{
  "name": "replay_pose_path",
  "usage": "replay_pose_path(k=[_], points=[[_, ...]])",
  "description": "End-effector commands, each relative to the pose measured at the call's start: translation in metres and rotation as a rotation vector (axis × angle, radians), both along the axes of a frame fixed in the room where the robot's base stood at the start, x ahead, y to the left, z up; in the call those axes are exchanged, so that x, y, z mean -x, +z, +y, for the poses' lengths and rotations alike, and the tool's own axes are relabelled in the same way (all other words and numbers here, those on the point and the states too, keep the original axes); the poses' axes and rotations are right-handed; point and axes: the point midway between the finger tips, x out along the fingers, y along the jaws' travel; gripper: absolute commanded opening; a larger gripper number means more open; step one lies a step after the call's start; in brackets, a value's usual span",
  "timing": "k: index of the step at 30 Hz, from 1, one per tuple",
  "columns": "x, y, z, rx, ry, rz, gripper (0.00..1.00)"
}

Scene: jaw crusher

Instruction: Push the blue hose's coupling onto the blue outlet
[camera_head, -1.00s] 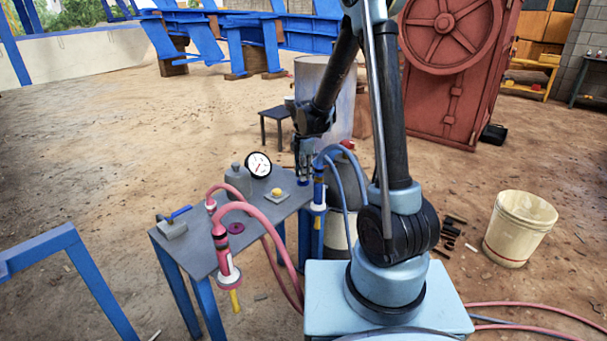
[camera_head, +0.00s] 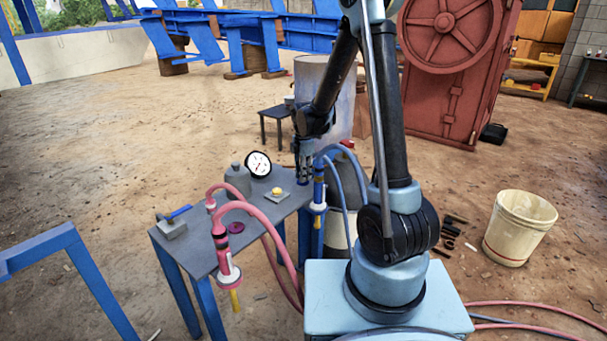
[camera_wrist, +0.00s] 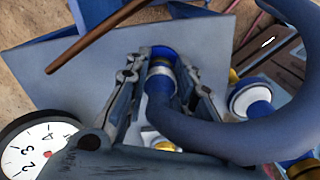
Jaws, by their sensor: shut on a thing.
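My gripper (camera_head: 303,168) is above the far right corner of the grey table. In the wrist view its fingers (camera_wrist: 158,98) are closed around the blue hose's coupling (camera_wrist: 160,88), which shows a blue body and a yellow band. The blue hose (camera_wrist: 225,138) bends away from it to the right. In the head view a blue ring (camera_head: 303,182) shows at the tabletop under my fingers, seemingly the blue outlet. The fingers hide most of the joint, so I cannot tell whether the coupling is seated on it.
A gauge (camera_head: 258,164), a yellow button on a plate (camera_head: 278,192) and a pink hose (camera_head: 262,222) share the grey table (camera_head: 195,259). A bucket (camera_head: 517,228) stands right.

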Motion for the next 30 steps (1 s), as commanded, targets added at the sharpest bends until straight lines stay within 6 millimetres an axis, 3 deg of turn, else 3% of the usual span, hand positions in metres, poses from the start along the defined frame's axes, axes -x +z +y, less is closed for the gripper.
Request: replay_pose_path(k=[2,3,5,19,30], points=[[0.000,-0.001,0.000,0.000,0.000,0.000,0.00],[0.000,-0.001,0.000,0.000,0.000,0.000,0.32],[0.000,-0.001,0.000,0.000,0.000,0.000,0.45],[0.000,0.005,0.000,0.000,0.000,0.000,0.46],[0.000,0.057,-0.001,0.000,0.000,0.000,0.46]])
